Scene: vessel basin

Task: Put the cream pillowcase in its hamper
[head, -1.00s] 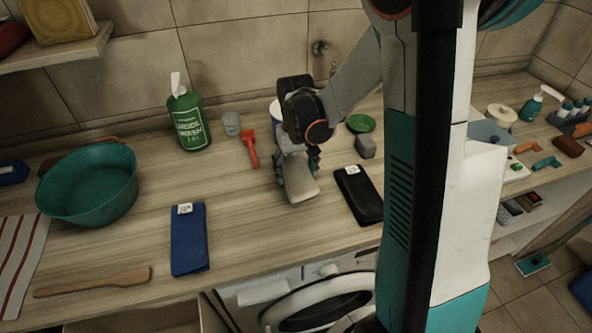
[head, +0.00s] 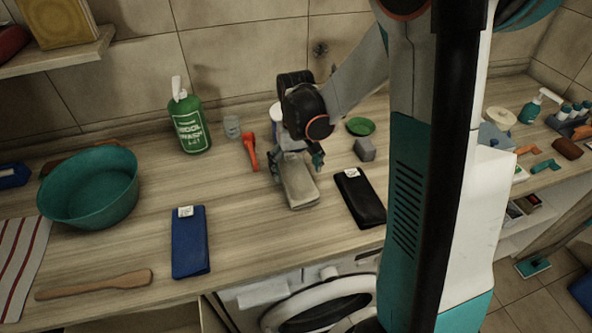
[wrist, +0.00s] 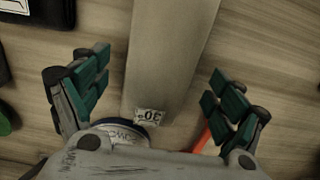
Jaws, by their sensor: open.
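The cream pillowcase (head: 300,185) is a folded beige-grey cloth lying on the wooden counter, between the blue folded cloth and the black folded cloth. In the wrist view the pillowcase (wrist: 172,55) runs up the middle and carries a small white tag reading "30°". My gripper (head: 297,166) is open over the pillowcase's far end. The wrist view shows my gripper's (wrist: 162,78) two teal-padded fingers spread on either side of it, with gaps to the cloth. I cannot make out a hamper in these views.
A blue folded cloth (head: 189,243) lies to the left and a black one (head: 359,198) close on the right. A grey block (head: 365,150), red tool (head: 249,152), green bottle (head: 189,122) and teal basin (head: 88,187) stand around. A washing machine (head: 322,307) is below.

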